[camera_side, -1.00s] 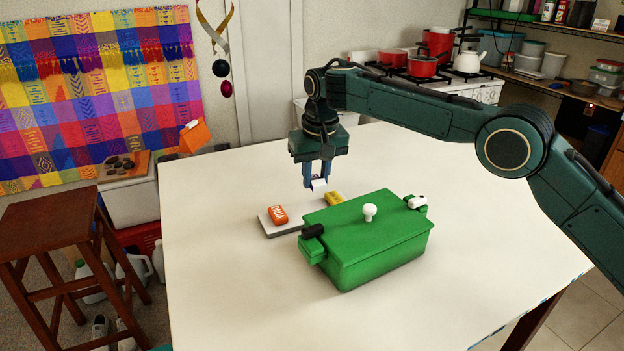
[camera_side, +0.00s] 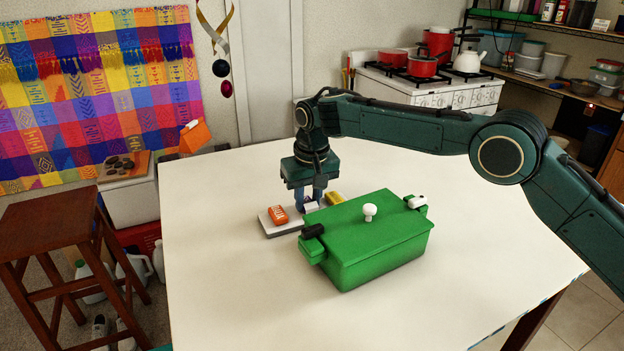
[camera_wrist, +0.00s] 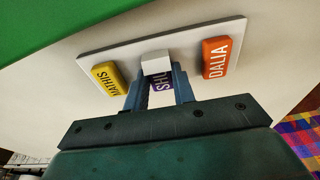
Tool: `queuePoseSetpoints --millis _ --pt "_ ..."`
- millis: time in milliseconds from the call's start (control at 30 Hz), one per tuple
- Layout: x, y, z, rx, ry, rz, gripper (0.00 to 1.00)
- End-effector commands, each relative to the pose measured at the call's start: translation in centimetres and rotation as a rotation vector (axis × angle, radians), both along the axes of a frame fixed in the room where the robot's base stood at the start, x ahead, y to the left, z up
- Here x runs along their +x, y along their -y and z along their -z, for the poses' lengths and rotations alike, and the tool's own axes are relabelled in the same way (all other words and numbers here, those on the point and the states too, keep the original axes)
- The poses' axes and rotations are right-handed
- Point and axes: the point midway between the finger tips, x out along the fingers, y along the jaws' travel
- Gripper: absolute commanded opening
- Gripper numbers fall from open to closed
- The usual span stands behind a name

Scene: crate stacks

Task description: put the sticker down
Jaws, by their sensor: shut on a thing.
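My gripper (camera_side: 310,200) is pointed down over the grey-white board (camera_side: 268,227), behind the green crate. It is shut on a white block with a purple sticker, and part of the lettering, "SHU", shows in the wrist view (camera_wrist: 160,82). The block is between the orange DALIA sticker (camera_side: 278,214) and the yellow MATHIS sticker (camera_side: 334,198), which both lie on the board. In the wrist view the board (camera_wrist: 190,45) runs behind the held block. I cannot tell whether the block touches the board.
A green crate (camera_side: 365,260) with a lid, a white knob (camera_side: 369,212) and side latches stands close in front of the board. The white table (camera_side: 220,290) is clear to the left and front. A wooden stool (camera_side: 60,225) stands off the table's left side.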

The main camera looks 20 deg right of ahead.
Motion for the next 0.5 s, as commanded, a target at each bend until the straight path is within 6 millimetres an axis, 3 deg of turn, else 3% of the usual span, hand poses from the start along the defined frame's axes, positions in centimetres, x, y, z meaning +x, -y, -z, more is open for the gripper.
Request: queuePoseSetpoints --millis 467,500 --pt "0.01 0.01 0.49 0.000 0.000 0.001 0.01" --pt "0.01 0.01 0.53 0.000 0.000 0.001 0.27"
